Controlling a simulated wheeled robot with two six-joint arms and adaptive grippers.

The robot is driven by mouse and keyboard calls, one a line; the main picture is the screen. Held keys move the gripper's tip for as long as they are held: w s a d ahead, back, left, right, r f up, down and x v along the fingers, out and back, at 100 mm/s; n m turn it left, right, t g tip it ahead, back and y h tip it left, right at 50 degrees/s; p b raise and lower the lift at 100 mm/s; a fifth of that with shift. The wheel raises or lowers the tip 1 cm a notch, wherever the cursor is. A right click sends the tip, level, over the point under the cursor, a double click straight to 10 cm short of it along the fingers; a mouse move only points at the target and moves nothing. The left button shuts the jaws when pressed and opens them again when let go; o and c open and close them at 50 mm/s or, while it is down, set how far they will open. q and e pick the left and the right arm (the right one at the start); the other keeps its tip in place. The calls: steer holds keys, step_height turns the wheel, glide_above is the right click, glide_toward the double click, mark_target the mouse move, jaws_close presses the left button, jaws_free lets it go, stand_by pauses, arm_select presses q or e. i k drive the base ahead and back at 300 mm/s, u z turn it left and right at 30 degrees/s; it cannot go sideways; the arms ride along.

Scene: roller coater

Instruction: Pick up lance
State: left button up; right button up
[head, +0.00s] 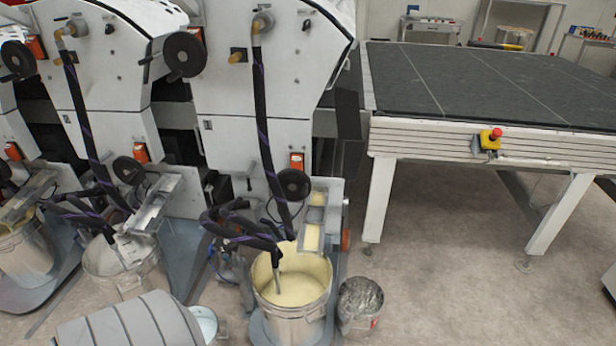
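A thin grey lance (278,282) hangs from the end of a black hose and dips into a metal bucket (292,318) of pale yellow liquid at the bottom centre. Its lower end is hidden in the liquid. The hose (262,135) carries a purple stripe and runs down the front of the white machine. A similar hose (88,150) leads to another bucket (125,272) on the left, where its end is hard to make out.
White roller coater machines (250,90) stand behind the buckets. A smaller dark-lined bucket (360,305) stands right of the yellow one. A conveyor table (480,85) with a red stop button (490,139) stands at the right. The floor (450,280) before it is clear.

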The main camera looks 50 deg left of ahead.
mark_target(275, 267)
steer(key=u, duration=0.3)
steer(key=i, duration=1.1)
steer(key=u, duration=1.15)
steer(key=i, duration=0.6)
steer(key=u, duration=0.45)
